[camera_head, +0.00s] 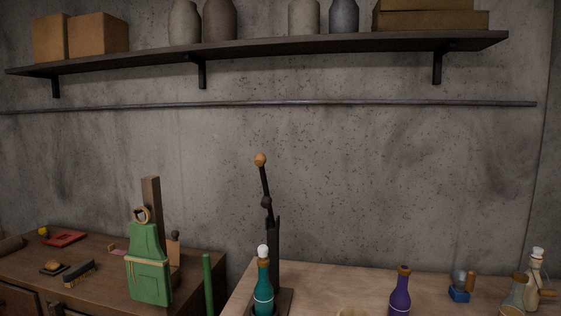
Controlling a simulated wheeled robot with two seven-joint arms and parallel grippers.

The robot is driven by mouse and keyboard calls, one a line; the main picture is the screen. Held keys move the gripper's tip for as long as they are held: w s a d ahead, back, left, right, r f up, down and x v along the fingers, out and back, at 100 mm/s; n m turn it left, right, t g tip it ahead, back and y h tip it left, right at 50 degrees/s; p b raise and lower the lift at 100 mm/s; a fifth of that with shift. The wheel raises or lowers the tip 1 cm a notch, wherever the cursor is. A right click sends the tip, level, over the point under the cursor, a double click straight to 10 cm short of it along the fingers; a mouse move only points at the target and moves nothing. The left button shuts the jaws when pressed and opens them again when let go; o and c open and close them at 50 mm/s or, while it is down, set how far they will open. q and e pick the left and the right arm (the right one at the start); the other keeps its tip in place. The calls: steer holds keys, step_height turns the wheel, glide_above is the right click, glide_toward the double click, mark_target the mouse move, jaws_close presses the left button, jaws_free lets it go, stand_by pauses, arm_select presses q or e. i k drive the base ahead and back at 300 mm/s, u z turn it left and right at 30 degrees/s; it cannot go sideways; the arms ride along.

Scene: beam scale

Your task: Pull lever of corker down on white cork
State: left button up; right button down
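The corker (273,245) is a dark upright stand on the light wooden table. Its lever (264,182) points up and slightly left, ending in an orange-brown ball knob (260,160). A teal bottle (263,290) with a gold neck band stands at the corker, in front of its post. The white cork (263,252) sits at the top of the bottle's neck; how deep it is seated cannot be told. Neither of my grippers is in view.
A purple bottle (400,293) stands to the right on the table (330,284). Further right are a small blue-based object (460,288) and a pale corked bottle (534,280). A green post (208,285) rises left of the corker. A green apron (148,265) hangs at the left bench.

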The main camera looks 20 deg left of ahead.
mark_target(259, 159)
steer(key=u, duration=4.35)
steer(key=k, duration=2.7)
steer(key=z, duration=1)
steer(key=i, duration=0.95)
